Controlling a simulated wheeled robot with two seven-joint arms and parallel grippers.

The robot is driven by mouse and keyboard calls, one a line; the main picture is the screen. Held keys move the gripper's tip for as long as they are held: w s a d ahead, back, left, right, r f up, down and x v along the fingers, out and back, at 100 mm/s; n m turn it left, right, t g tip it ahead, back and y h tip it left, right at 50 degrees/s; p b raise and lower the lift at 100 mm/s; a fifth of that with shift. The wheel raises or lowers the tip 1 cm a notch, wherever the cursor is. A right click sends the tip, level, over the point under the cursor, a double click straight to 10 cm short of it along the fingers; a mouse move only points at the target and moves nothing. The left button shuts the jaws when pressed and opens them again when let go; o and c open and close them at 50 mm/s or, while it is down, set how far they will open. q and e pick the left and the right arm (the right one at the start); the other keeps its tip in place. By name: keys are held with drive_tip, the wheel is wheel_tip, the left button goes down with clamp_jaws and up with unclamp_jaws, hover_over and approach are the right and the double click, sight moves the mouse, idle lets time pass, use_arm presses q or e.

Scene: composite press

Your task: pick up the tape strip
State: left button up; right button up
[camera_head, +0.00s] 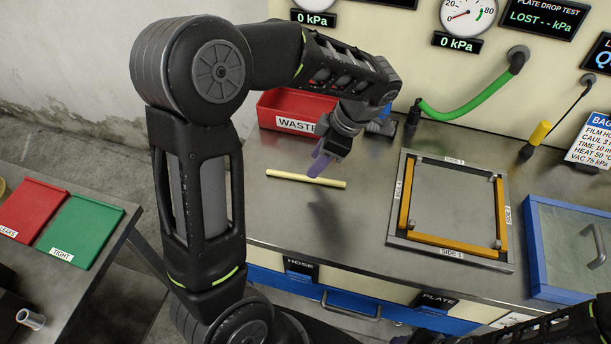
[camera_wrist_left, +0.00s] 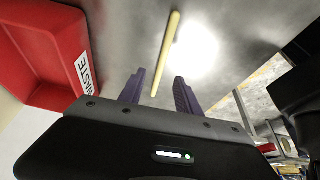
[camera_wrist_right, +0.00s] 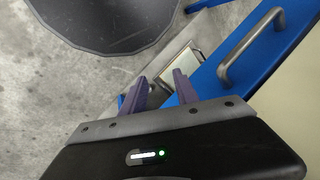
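The tape strip (camera_head: 306,178) is a thin pale-yellow stick lying on the metal bench top, in front of the red waste bin. My left gripper (camera_head: 318,165) is above the bench close to the strip, fingers pointing down. In the left wrist view the strip (camera_wrist_left: 165,55) shows beyond and between the two open purple fingers (camera_wrist_left: 158,90), which hold nothing. Whether the fingers touch the strip I cannot tell. My right gripper (camera_wrist_right: 160,90) shows in the right wrist view with its purple fingers apart and empty, over the floor near a blue drawer.
The red waste bin (camera_head: 283,108) stands behind the strip. A framed plate (camera_head: 452,208) with yellow strips along three sides lies to the right, beside a blue-framed box (camera_head: 535,245). A green hose (camera_head: 455,110) hangs at the back. The bench between strip and plate is clear.

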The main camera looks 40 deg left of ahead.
sight(305, 178)
use_arm(q)
drive_tip(key=shift+s+a+f, duration=0.1)
drive_tip(key=shift+f, duration=0.1)
drive_tip(key=shift+p+x, duration=0.95)
drive_tip(key=shift+x, duration=1.4)
drive_tip(key=shift+c, duration=0.2)
clamp_jaws()
